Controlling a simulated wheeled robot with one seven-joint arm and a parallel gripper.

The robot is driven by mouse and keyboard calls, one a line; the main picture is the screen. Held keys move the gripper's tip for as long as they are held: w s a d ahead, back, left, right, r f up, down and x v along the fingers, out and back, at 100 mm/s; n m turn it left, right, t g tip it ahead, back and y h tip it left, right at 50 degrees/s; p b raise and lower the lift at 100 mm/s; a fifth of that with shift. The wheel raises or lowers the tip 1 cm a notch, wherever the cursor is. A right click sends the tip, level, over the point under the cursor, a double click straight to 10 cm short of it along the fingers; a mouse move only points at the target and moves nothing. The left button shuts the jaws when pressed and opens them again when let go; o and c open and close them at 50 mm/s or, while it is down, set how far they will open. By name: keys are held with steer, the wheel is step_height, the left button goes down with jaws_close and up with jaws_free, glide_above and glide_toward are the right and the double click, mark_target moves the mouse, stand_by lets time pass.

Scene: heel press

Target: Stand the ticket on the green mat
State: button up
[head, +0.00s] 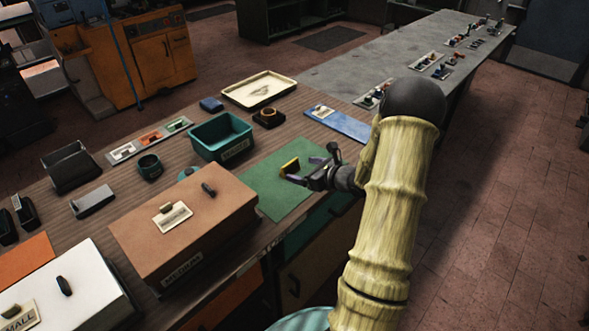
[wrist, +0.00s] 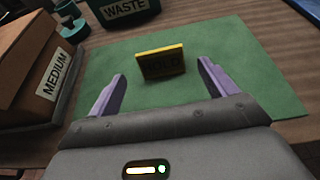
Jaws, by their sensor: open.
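The ticket, a small dark plate with a yellow top edge and blurred lettering, shows in the wrist view (wrist: 161,65). It stands upright on the green mat (wrist: 235,55), leaning slightly if at all. In the head view the ticket (head: 290,165) is on the mat (head: 275,200) just beyond my gripper (head: 308,172). In the wrist view my gripper (wrist: 160,88) is open, its two purple fingers apart, with the ticket ahead of and between them. I see no finger touching the ticket.
A teal bin marked WASTE (wrist: 124,12) stands behind the mat. A brown box marked MEDIUM (head: 185,230) stands left of the mat. A blue mat (head: 338,122) and a cream tray (head: 259,90) lie farther back. The green mat around the ticket is clear.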

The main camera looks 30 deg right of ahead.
steer(key=v, duration=0.5)
stand_by(0.8)
